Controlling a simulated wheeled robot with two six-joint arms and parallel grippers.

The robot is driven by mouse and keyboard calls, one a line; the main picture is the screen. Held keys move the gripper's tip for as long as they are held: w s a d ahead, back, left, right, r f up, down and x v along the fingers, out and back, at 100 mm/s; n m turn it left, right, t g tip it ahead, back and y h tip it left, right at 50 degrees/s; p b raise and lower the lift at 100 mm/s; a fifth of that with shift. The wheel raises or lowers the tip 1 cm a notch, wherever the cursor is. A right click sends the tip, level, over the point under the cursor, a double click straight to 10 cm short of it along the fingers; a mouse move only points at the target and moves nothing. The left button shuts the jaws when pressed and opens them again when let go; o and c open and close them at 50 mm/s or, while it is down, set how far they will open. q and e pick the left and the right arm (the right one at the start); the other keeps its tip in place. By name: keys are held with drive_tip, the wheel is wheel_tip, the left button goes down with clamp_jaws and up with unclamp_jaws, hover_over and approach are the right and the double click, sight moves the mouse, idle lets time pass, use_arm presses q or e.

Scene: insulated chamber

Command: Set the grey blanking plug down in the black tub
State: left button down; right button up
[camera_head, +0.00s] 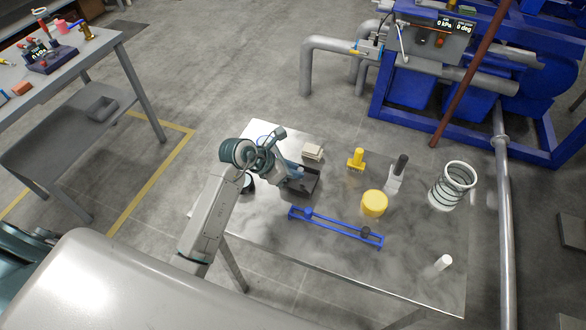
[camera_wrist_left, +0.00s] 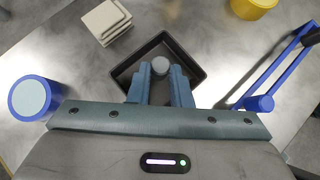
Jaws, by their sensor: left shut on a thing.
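The black tub (camera_head: 313,190) sits on the grey metal table, and its rim shows in the wrist view (camera_wrist_left: 196,58). My left gripper (camera_head: 296,174) is over the tub, reaching in from the left. In the wrist view its two blue-grey fingers (camera_wrist_left: 160,80) are shut on the grey blanking plug (camera_wrist_left: 160,65), whose round top shows between the fingertips. The plug appears inside the tub's outline; whether it touches the tub floor I cannot tell. In the head view the plug is hidden by the gripper. My right gripper is not in view.
A blue rail (camera_head: 335,229) lies in front of the tub. Beige blocks (camera_head: 313,151) are behind it, and a blue cylinder (camera_wrist_left: 33,98) stands left in the wrist view. A yellow disc (camera_head: 374,204) is to the right. The table's front right is mostly clear.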

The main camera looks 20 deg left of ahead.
use_arm(q)
drive_tip(key=shift+f+b, duration=0.45)
drive_tip(key=shift+f, duration=0.15)
drive_tip(key=c, duration=1.2)
unclamp_jaws()
drive_tip(key=shift+c, duration=0.2)
drive_tip(key=shift+a+r, duration=0.1)
